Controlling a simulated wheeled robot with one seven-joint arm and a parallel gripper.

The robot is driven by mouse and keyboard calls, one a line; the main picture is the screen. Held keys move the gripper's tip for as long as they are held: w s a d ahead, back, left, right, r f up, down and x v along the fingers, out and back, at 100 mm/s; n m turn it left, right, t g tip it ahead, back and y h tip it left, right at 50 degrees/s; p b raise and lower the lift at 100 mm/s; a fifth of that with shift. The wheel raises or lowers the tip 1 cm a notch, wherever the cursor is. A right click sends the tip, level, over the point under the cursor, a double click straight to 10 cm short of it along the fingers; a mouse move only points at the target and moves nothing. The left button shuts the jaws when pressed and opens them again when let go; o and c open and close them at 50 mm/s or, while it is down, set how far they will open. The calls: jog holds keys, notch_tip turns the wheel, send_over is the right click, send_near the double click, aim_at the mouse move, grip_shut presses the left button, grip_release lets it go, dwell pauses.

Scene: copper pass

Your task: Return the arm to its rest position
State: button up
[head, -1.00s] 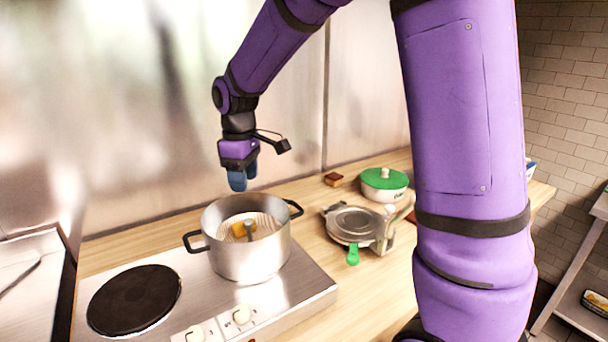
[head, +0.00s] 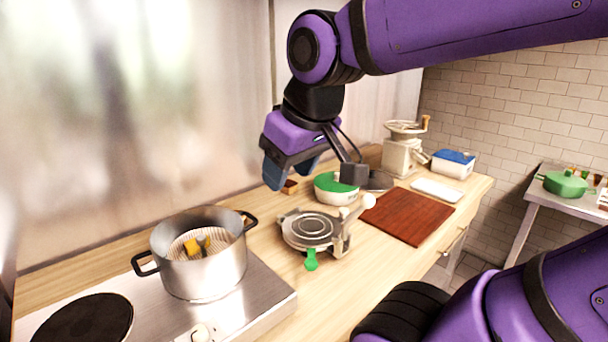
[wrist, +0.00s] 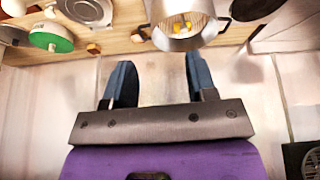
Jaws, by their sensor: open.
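My purple arm is raised over the counter, bent at a joint in the upper middle of the head view. My gripper (head: 291,172) hangs below it with blue fingers, in the air in front of the metal back wall and above the counter. In the wrist view my gripper (wrist: 160,82) shows two blue fingers spread apart with nothing between them. It touches no object that I can see.
A steel pot (head: 203,262) with yellow pieces inside stands on the hob at left.

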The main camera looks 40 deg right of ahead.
jog(key=shift+s+d+f+m+t, duration=0.15)
jog(key=shift+s+m, duration=0.1)
jog(key=shift+s, duration=0.45)
jog(key=shift+s+d+f+m+t, duration=0.15)
jog(key=shift+s+m, duration=0.1)
jog(key=shift+s, duration=0.45)
jog(key=shift+a, duration=0.1)
